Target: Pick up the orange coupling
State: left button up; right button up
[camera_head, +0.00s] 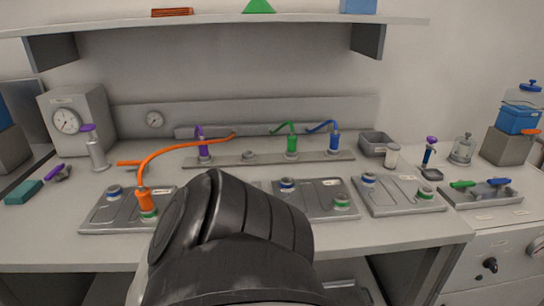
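The orange coupling (145,199) stands upright on a green-ringed port of the left grey plate (100,226). An orange hose (178,147) arcs from its top back and to the right, to the strip at the back of the bench. A dark arm link of mine fills the lower middle of the head view, to the right of the coupling, and hides the right part of the left plate and some of the bench. Neither gripper's fingers show, so I cannot see either one relative to the coupling.
A purple (204,151), a green (292,143) and a blue coupling (335,142) stand on the back strip (260,160). More grey plates lie to the right. A shelf (220,23) hangs above. A gauge box (75,123) stands at left.

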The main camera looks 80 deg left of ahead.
aim_at(143, 194)
jog(key=k, duration=1.3)
jog(key=u, duration=0.3)
